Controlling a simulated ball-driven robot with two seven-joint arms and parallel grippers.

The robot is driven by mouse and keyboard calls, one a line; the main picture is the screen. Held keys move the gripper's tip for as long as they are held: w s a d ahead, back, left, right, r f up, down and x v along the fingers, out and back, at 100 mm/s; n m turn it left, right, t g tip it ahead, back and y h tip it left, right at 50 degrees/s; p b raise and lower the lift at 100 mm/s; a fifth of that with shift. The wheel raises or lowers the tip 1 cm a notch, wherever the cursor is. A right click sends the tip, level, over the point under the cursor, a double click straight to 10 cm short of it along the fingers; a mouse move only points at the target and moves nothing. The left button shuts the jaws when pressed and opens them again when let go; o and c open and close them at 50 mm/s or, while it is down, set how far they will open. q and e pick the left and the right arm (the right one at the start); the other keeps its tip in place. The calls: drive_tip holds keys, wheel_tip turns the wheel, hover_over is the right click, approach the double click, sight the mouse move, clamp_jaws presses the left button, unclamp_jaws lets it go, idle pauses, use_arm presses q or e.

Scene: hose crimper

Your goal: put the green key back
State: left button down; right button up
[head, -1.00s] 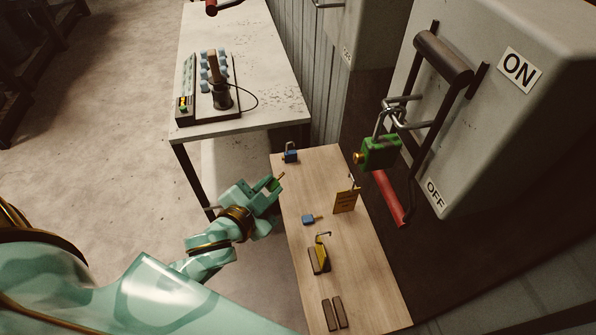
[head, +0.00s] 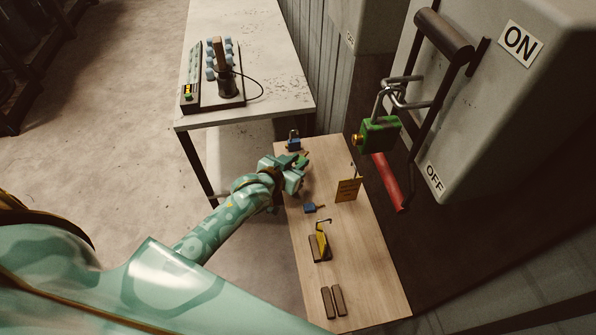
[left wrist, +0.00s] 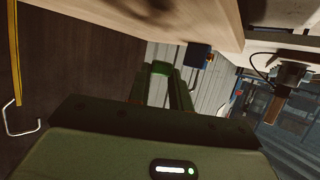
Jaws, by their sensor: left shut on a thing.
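My left gripper (head: 300,170) is over the left edge of the wooden table, toward its far end. It is shut on a small green piece (head: 304,160), which looks like the green key. In the left wrist view a green loop (left wrist: 160,68) shows at the fingers; the key's tip is not clear. The green padlock (head: 380,137) hangs by its shackle from the hasp on the grey switch box (head: 490,130), right of and apart from the gripper. Its brass end faces left. My right gripper is not in view.
A white table (head: 280,95) behind holds a device (head: 212,85).

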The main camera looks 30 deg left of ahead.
use_arm(q)
drive_tip(key=f, duration=0.1)
drive_tip(key=f+b, duration=0.1)
drive_tip(key=f, duration=0.1)
drive_tip(key=shift+w+f, duration=0.35)
drive_tip(key=shift+f, duration=0.05)
drive_tip(key=shift+r, duration=0.1)
drive_tip(key=shift+f, duration=0.2)
drive_tip(key=c, duration=1.3)
unclamp_jaws()
